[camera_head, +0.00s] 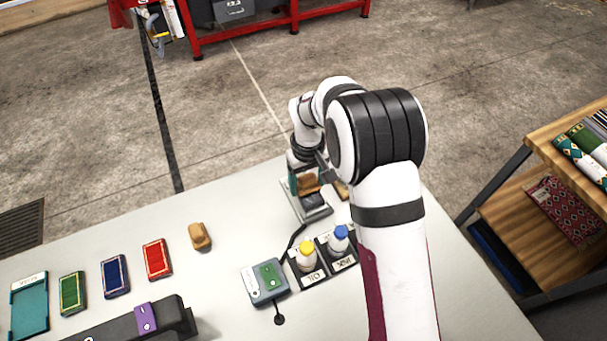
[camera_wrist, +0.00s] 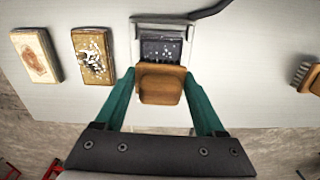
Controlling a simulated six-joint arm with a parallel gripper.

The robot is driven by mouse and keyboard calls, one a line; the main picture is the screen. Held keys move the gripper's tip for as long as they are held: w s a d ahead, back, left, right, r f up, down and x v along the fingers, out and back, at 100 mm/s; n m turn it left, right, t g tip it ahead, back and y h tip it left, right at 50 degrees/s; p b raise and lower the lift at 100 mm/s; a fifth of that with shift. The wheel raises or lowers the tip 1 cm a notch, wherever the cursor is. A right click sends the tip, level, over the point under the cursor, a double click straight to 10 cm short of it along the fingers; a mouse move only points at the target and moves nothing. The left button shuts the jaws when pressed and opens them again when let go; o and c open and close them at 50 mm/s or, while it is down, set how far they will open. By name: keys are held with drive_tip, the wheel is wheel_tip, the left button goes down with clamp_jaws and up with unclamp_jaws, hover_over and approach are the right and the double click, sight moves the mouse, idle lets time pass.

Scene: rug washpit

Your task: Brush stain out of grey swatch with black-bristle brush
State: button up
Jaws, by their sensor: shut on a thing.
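My gripper (camera_wrist: 160,82) has its teal fingers shut on the sides of a wooden-backed brush (camera_wrist: 160,92). The brush's bristles are hidden below its back, so I cannot tell their colour. A dark grey swatch (camera_wrist: 162,50) with white specks lies in a pale grey tray (camera_wrist: 138,28). The brush covers the near edge of the swatch in the wrist view; contact is hard to tell. In the head view, the brush (camera_head: 308,183) is in my gripper (camera_head: 305,178) over the far part of the tray (camera_head: 318,214), with the dark swatch (camera_head: 315,200) showing in front of it.
Another wooden brush (camera_head: 199,236) lies left of the tray. A gold swatch (camera_wrist: 92,56) with pale and dark marks and a cream swatch (camera_wrist: 36,57) with a brown stain lie beside the tray. Oil (camera_head: 306,256) and ink (camera_head: 340,238) bottles stand in front of it.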

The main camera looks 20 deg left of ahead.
drive_tip(key=shift+s+d+r, duration=0.1)
drive_tip(key=shift+s+d, duration=0.65)
drive_tip(key=shift+s, duration=0.05)
wheel_tip(320, 180, up, 8)
idle(0.4)
